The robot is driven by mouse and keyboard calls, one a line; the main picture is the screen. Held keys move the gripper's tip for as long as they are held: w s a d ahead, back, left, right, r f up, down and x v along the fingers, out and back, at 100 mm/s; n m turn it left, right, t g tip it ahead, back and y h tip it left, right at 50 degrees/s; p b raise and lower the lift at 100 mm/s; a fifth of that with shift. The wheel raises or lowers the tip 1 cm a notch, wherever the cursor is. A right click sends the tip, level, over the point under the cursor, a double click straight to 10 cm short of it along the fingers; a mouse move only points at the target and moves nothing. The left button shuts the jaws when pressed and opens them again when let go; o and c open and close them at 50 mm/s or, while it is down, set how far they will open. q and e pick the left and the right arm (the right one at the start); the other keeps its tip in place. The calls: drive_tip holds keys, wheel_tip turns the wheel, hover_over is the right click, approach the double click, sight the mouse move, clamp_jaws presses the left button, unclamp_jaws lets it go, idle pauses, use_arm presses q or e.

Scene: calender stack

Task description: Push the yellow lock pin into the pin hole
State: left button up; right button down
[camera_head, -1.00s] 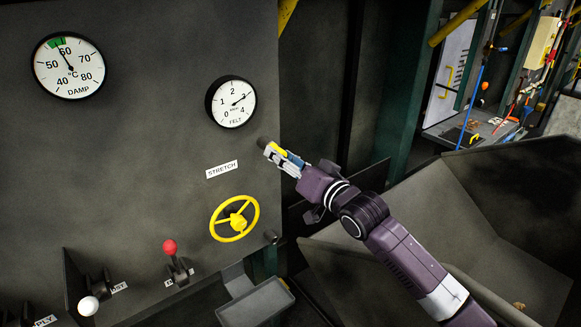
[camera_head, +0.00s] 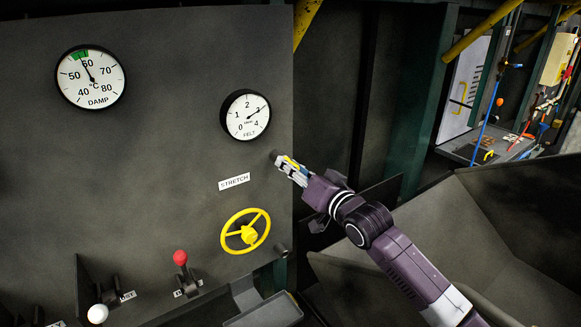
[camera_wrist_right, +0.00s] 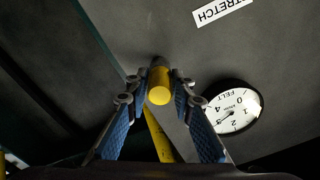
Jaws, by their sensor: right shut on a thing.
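The yellow lock pin (camera_head: 291,161) sits between the fingers of my right gripper (camera_head: 284,162), at the right edge of the grey machine panel. In the right wrist view the yellow pin's round end (camera_wrist_right: 159,95) shows between the blue-padded fingers of my right gripper (camera_wrist_right: 157,98), which are shut on it. A dark round boss (camera_head: 274,155) sticks out of the panel just beyond the fingertips, and it lines up behind the pin in the wrist view (camera_wrist_right: 158,62). The hole itself is hidden, so I cannot tell how deep the pin sits. My left gripper is out of view.
The panel carries a FELT gauge (camera_head: 245,115), a DAMP gauge (camera_head: 91,77), a STRETCH label (camera_head: 234,181), a yellow handwheel (camera_head: 245,231) and a red-knobbed lever (camera_head: 181,258). A large grey bin (camera_head: 500,220) stands at the right. A yellow beam (camera_wrist_right: 160,140) runs behind the fingers.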

use_arm(q)
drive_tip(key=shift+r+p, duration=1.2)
drive_tip(key=shift+p, duration=0.05)
use_arm(e)
drive_tip(key=shift+v, duration=1.65)
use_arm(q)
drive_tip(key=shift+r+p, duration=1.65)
use_arm(e)
drive_tip(key=shift+v, duration=2.9)
